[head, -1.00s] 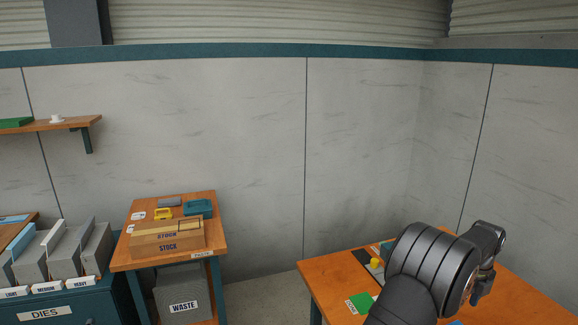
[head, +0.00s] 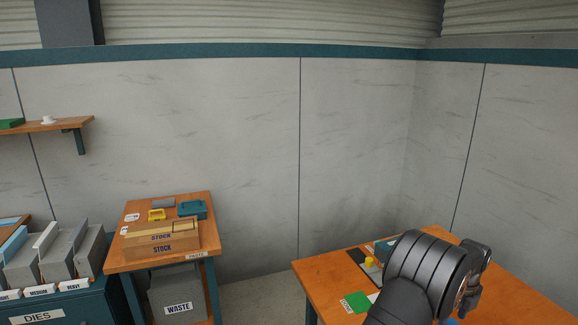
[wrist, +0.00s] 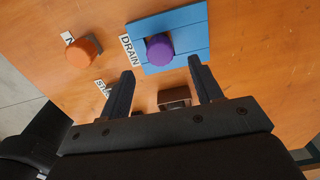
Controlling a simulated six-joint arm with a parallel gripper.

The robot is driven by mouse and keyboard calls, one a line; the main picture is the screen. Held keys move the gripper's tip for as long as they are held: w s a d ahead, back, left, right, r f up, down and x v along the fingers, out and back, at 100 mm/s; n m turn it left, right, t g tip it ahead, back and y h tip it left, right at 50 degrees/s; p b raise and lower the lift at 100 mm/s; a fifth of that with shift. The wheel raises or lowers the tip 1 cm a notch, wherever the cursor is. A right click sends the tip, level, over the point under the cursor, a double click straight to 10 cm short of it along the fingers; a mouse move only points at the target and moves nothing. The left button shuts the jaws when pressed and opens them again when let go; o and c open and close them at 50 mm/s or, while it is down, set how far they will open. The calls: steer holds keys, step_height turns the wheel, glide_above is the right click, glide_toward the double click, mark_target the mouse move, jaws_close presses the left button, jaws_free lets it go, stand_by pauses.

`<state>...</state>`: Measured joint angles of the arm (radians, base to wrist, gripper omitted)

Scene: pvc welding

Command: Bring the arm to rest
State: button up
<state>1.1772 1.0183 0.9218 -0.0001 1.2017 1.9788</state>
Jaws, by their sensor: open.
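My gripper (wrist: 160,90) is open in the wrist view, its two dark fingers apart with nothing between the tips. It hangs above the orange wooden table (wrist: 240,25). Beyond the fingertips lies a blue board (wrist: 184,22) with a purple round knob (wrist: 159,47), beside a label reading DRAIN (wrist: 131,50). A small brown and dark block (wrist: 174,97) shows between the fingers, lower down. In the head view my dark arm bulges over the right table (head: 320,277), and the fingers are hidden there.
An orange round knob (wrist: 83,52) stands left of the blue board. In the head view, a green square (head: 355,302) and a yellow piece (head: 369,262) lie near my arm. A STOCK box (head: 162,240) sits on the left table, above a WASTE bin (head: 178,299).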

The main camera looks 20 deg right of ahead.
step_height(320, 180, down, 4)
steer(key=shift+r, duration=0.1)
steer(key=shift+d+r, duration=0.1)
steer(key=shift+r, duration=0.05)
step_height(320, 180, up, 7)
steer(key=shift+f, duration=0.15)
steer(key=shift+s+a+r, duration=0.1)
steer(key=shift+a+r, duration=0.15)
steer(key=shift+a, duration=0.05)
steer(key=shift+s+a, duration=0.5)
steer(key=shift+a, duration=0.3)
steer(key=shift+c, duration=0.5)
steer(key=shift+w+d+f+n+t+h, duration=0.2)
steer(key=shift+f+n, duration=1.2)
steer(key=shift+n, duration=2.6)
steer(key=shift+w+d+f+n+h, duration=0.3)
steer(key=shift+f+n, duration=1.05)
steer(key=shift+n, duration=2.65)
steer(key=shift+w+d+f+n+t+h, duration=0.1)
steer(key=shift+d+f+n, duration=0.3)
steer(key=shift+f+n, duration=2.3)
